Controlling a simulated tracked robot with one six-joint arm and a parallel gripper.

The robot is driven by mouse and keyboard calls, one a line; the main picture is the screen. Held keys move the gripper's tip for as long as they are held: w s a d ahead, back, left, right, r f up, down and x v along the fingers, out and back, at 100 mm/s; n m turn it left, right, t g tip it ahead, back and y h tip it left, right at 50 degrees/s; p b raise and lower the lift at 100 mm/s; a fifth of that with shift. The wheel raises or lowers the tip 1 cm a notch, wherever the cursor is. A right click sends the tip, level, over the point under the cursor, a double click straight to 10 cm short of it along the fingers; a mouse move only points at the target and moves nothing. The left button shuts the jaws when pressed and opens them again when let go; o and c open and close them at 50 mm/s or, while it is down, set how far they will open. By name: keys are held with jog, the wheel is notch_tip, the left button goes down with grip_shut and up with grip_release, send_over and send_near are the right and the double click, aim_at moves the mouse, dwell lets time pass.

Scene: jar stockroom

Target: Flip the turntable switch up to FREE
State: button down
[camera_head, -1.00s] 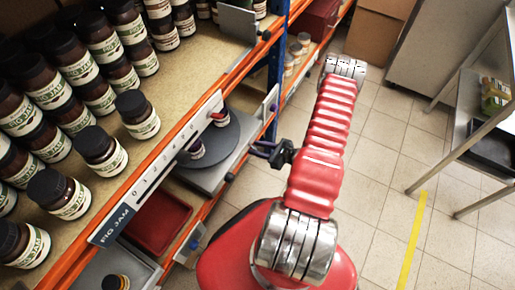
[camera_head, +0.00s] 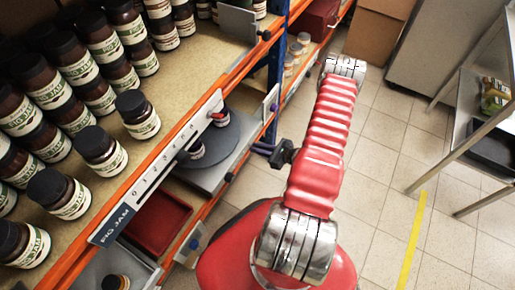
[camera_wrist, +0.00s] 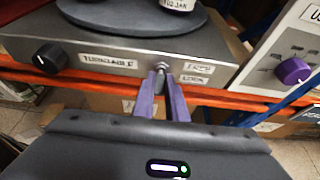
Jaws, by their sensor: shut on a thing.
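The turntable unit is a grey box with a dark round platter (camera_wrist: 130,16) on top, and its front panel (camera_wrist: 90,45) shows in the wrist view. A small metal toggle switch (camera_wrist: 161,67) stands on that panel, left of the two small labels FREE and LOCK (camera_wrist: 197,74). My gripper (camera_wrist: 162,78) has its purple fingers shut on the switch, one on each side. The fingers partly hide the switch, so I cannot tell its position.
A black knob (camera_wrist: 50,58) sits at the left of the panel, and a white box with a purple knob (camera_wrist: 292,71) stands at the right. Jam jars (camera_head: 100,150) fill the shelf above. Open tiled floor (camera_head: 380,150) lies to the right, before a metal table (camera_head: 480,130).

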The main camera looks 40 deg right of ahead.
jog(key=shift+r+g, duration=0.2)
jog(key=shift+g, duration=0.1)
jog(key=g, duration=0.1)
jog(key=r+g+h, duration=0.1)
jog(key=g, duration=0.2)
jog(key=shift+w+a+r+h, duration=0.1)
jog(key=shift+w+r+h, duration=0.15)
jog(key=shift+w+h, duration=0.05)
jog(key=shift+w+a+r+g+h, duration=0.1)
jog(key=shift+w+r+g+h, duration=0.15)
jog(key=shift+g, duration=0.55)
jog(key=shift+w+r+g+h, duration=0.15)
jog(key=shift+g+h, duration=0.2)
jog(key=shift+g, duration=0.45)
jog(key=shift+a+r+g+h, duration=0.15)
jog(key=shift+g+h, duration=0.15)
jog(key=shift+g, duration=0.3)
jog(key=c, duration=1.8)
grip_release()
jog(key=shift+o, duration=0.2)
jog(key=shift+r, duration=0.1)
jog(key=v, duration=1.3)
jog(key=shift+r, duration=0.2)
